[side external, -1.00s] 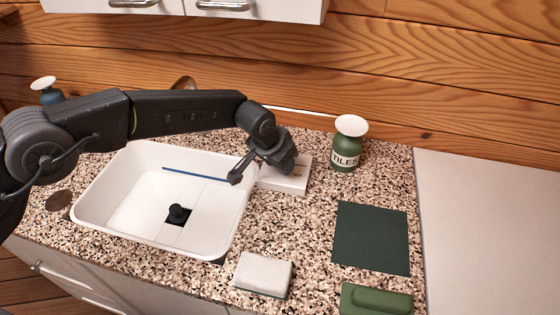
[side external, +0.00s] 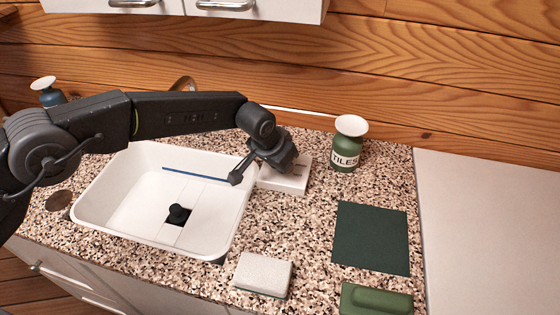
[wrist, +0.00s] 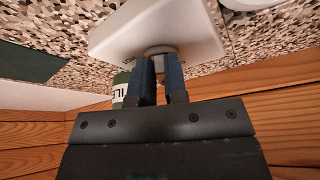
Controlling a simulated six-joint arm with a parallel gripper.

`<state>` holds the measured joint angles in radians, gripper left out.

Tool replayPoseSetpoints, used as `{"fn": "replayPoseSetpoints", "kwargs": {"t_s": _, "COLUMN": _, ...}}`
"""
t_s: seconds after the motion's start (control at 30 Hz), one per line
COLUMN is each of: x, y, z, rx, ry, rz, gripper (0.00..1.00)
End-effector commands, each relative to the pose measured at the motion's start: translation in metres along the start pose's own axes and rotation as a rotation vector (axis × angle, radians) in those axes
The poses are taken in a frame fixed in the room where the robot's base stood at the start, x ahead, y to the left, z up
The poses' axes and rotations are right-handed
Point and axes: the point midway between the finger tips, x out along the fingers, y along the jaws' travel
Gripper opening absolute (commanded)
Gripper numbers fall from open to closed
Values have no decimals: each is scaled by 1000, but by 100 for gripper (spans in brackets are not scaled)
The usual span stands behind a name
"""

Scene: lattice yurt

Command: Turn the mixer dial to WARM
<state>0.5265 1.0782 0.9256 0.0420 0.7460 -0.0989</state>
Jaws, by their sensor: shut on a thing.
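The mixer is a white block (side external: 290,180) on the speckled counter, just right of the sink. In the wrist view its white body (wrist: 180,22) fills the top middle. The round, pale dial (wrist: 160,50) shows on its face, partly hidden by my fingers. My gripper (wrist: 160,62) has both fingers closed around the dial's sides. In the side view my gripper (side external: 278,168) is over the block and hides the dial. Lettering by the dial is mostly hidden and too small to read, so I cannot tell which mark the dial points at.
The white sink basin (side external: 120,205) with a black plug (side external: 178,213) lies left. A sponge (side external: 263,275), a dark green mat (side external: 371,238) and a green scrubber (side external: 376,299) lie in front.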

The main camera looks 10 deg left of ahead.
Motion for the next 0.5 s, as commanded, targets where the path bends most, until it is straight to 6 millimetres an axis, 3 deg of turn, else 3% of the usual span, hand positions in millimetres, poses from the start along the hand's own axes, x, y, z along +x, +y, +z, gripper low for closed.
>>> {"fn": "replayPoseSetpoints", "kwargs": {"t_s": 0.5, "x": 0, "y": -7, "z": -1, "rx": 246, "ry": -1, "rz": 104, "gripper": 0}}
